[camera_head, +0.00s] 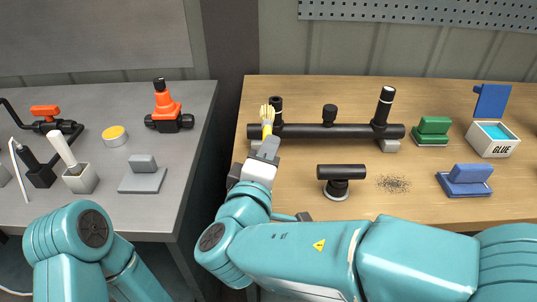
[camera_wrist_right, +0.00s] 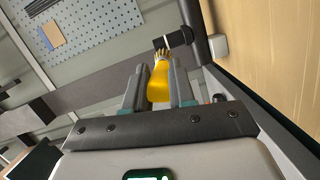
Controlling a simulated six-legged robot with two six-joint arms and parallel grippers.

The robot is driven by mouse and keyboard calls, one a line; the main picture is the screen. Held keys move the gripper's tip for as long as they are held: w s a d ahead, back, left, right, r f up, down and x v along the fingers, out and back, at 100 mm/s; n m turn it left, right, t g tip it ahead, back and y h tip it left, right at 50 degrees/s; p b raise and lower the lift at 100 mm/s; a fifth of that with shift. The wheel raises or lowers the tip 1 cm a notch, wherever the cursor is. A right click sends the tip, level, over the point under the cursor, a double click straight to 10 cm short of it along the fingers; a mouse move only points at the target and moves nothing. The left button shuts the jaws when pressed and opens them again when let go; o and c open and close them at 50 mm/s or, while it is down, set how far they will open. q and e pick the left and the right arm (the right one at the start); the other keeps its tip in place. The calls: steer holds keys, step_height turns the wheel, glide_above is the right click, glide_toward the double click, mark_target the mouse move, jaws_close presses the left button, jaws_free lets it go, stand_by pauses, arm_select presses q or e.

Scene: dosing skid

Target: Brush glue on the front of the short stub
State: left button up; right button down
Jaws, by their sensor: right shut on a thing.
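A black pipe (camera_head: 345,131) lies along the wooden bench with several upright stubs. The left stub (camera_head: 277,104) stands by its left end, a short capped stub (camera_head: 329,115) is in the middle, and a taller white-ringed stub (camera_head: 386,104) is at the right. My right gripper (camera_head: 267,149) is shut on a yellow brush (camera_head: 267,118), bristles up, beside the left stub. In the right wrist view the brush (camera_wrist_right: 159,80) sits between the fingers (camera_wrist_right: 157,88), its bristles close to a stub (camera_wrist_right: 178,39); I cannot tell whether they touch. My left gripper is out of view.
An open glue box (camera_head: 493,146) with a blue lid stands at the right. Green (camera_head: 433,128) and blue (camera_head: 466,177) blocks and a black tee (camera_head: 341,178) are on the bench, with dark crumbs (camera_head: 394,183) between. A grey table (camera_head: 160,213) holds valves at left.

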steer(key=shift+w, duration=0.6)
steer(key=shift+d+b, duration=0.3)
steer(key=shift+b, duration=2.15)
steer(key=shift+a, duration=0.35)
steer(key=shift+d, duration=0.1)
